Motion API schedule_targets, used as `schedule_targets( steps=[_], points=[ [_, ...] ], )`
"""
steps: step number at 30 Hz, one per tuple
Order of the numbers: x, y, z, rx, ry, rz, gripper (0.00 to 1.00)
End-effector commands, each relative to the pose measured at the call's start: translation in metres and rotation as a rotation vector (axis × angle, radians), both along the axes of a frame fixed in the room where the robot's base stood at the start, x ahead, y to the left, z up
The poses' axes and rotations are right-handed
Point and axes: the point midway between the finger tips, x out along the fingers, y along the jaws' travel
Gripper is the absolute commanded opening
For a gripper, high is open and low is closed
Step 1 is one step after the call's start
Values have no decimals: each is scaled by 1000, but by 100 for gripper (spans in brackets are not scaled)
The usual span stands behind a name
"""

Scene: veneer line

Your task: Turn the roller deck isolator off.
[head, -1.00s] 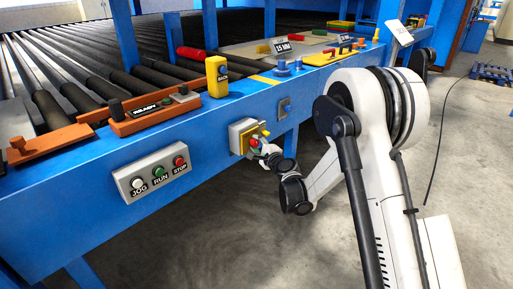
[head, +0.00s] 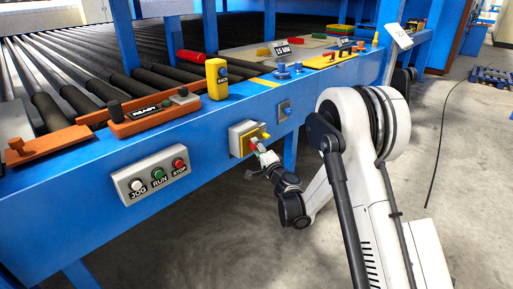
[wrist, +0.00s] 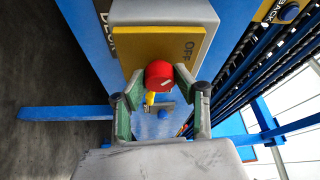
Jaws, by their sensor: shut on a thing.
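The roller deck isolator is a grey box with a yellow plate (head: 237,141) on the blue side beam of the deck. In the wrist view its yellow plate (wrist: 175,46) carries the word OFF. A red rotary handle (wrist: 159,75) stands out from the plate. My gripper (wrist: 158,88) has its green-padded fingers on both sides of the handle and is shut on it. In the head view my gripper (head: 260,147) reaches the isolator from the lower right. The handle's exact pointing direction is hard to tell.
A grey JOG, RUN and STOP button box (head: 152,174) is left of the isolator. A yellow pendant (head: 217,79) and an orange READY block (head: 148,112) sit on the beam above. Open floor lies below.

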Motion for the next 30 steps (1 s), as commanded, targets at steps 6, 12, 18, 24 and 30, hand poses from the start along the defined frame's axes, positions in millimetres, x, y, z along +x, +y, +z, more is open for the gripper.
schedule_targets(
  steps=[6, 12, 18, 24, 30],
  points=[
    [0, 0, -1, -11, -11, 0, 2],
    [-1, 0, 0, -12, -12, 0, 2],
    [0, 0, 0, -12, -12, 0, 39],
    [0, 0, 0, -11, -11, 0, 47],
    [-4, -3, -1, -11, -11, 0, 47]
  ],
)
